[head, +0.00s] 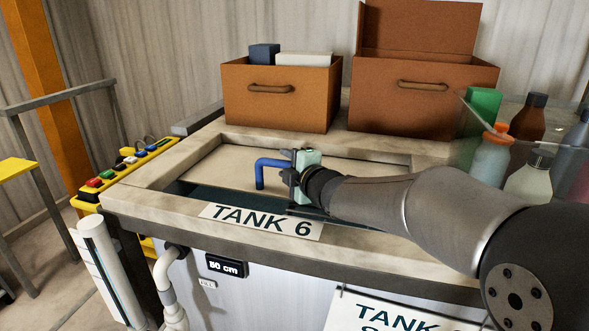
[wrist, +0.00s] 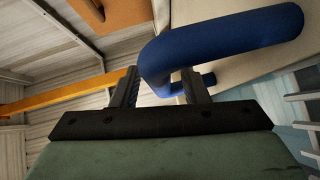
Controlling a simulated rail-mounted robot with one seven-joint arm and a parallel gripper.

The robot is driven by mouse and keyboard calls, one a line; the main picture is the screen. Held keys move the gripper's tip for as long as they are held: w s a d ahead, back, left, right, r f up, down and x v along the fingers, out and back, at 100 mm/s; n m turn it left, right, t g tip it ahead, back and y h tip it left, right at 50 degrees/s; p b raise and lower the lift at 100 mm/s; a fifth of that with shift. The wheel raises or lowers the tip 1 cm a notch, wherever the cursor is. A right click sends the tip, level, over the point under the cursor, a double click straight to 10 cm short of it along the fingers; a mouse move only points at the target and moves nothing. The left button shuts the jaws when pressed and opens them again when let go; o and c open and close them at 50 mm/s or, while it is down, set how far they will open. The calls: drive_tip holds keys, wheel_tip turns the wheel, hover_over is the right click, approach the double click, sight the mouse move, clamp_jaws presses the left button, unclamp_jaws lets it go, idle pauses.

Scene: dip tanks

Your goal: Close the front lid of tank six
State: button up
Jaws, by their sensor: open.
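Tank six (head: 125,205) has a pale stone-like rim and a "TANK 6" label (head: 262,220) on its front edge. A beige lid panel (head: 225,165) lies inside the opening, with a dark gap (head: 215,194) along the front rim. A blue bent handle (head: 262,170) stands over the panel. My gripper (head: 287,173) is at the handle's right end. In the wrist view the fingers (wrist: 160,84) are open, and the blue handle (wrist: 225,35) crosses close to the fingertips. I cannot tell whether they touch it. My arm hides the opening's right front part.
Two brown boxes (head: 280,115) (head: 420,110) stand behind the opening, the right one with its flap raised. Several bottles (head: 490,155) stand in a clear bin at right. A yellow control box (head: 125,170) with buttons is at left. A white pipe (head: 165,275) runs down the front.

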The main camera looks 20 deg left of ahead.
drive_tip(key=v, duration=1.7)
drive_tip(key=shift+s, duration=0.15)
drive_tip(key=shift+d, duration=0.1)
